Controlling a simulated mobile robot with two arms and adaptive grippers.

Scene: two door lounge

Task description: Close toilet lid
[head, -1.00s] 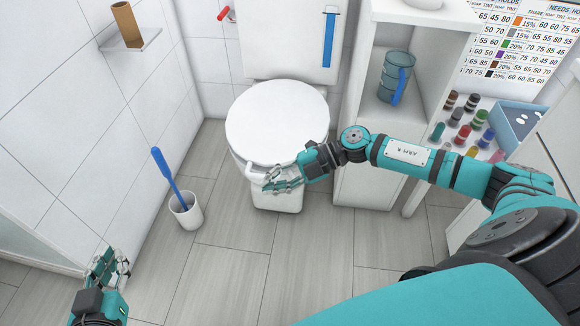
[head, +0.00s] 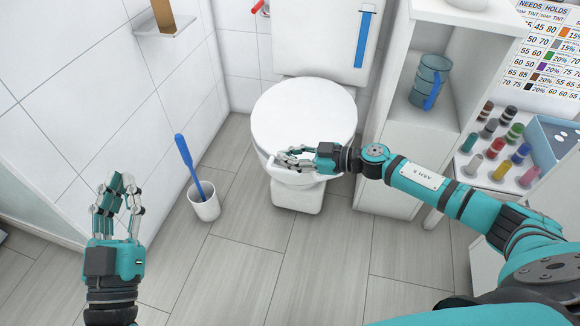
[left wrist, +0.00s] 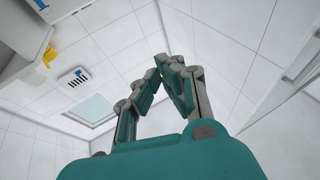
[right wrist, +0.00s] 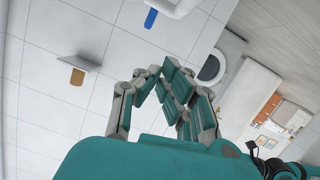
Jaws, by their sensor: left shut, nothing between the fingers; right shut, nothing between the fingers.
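The toilet lid (head: 304,112) is a white oval in the head view. It lies down over the bowl, in front of the white cistern (head: 325,50). Part of the white bowl rim (head: 274,170) shows below its front edge; I cannot tell whether a small gap remains under the lid. My right gripper (head: 282,158) is shut and empty at the front edge of the lid, overlapping it in the picture; contact is unclear. My left gripper (head: 121,180) is shut and empty, fingers up, near the left wall, well away from the toilet.
A toilet brush (head: 184,155) stands in a white holder (head: 205,208) between my left gripper and the toilet. The grey floor (head: 235,270) in front is clear.

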